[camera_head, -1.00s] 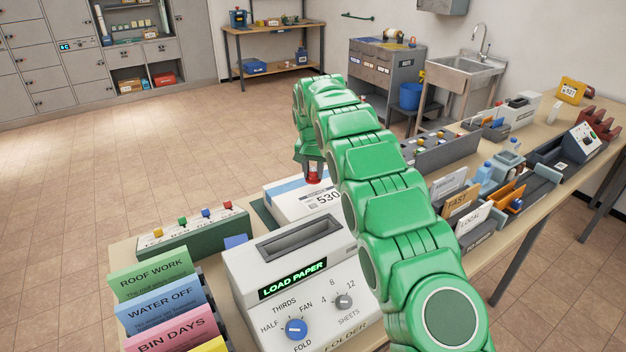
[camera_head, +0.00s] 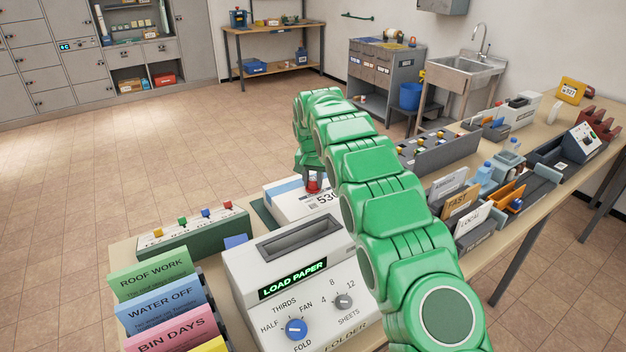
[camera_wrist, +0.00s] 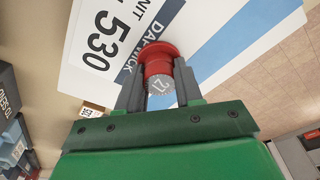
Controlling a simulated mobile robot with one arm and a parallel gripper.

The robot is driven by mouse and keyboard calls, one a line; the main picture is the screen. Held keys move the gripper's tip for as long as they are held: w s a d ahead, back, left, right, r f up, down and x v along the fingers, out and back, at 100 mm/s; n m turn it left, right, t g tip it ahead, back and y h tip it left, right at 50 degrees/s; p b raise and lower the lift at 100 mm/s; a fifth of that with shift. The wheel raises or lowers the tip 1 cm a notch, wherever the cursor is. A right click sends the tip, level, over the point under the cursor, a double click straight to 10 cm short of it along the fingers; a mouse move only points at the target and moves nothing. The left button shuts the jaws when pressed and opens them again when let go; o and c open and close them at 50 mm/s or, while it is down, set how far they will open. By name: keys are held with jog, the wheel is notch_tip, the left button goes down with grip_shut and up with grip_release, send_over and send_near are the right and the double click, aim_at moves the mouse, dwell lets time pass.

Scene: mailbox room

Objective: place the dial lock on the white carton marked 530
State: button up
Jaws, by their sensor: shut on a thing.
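The dial lock (camera_wrist: 159,72) is red with a silver numbered dial reading 21 in the wrist view. My gripper (camera_wrist: 160,95) is shut on it, one finger on each side. In the head view the red lock (camera_head: 313,182) shows just below my gripper (camera_head: 312,172), over the white carton (camera_head: 289,203). The carton has a blue stripe and the printed number 530; it also fills much of the wrist view (camera_wrist: 185,25). The lock is at or just above the carton's top; I cannot tell whether it touches. My arm hides the carton's right part.
A white folder machine (camera_head: 300,265) with a LOAD PAPER display stands in front of the carton. A green box with coloured knobs (camera_head: 192,232) is to the left. Card holders (camera_head: 458,205) stand to the right of my arm. Bare floor lies beyond the table.

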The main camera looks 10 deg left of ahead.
aim_at(312, 181)
jog(key=o, duration=1.1)
jog(key=shift+s+r, duration=0.3)
jog(key=shift+r, duration=1.7)
jog(key=shift+s+r, duration=0.25)
jog(key=shift+r, duration=1.75)
jog(key=shift+s+r, duration=0.3)
jog(key=shift+r, duration=1.7)
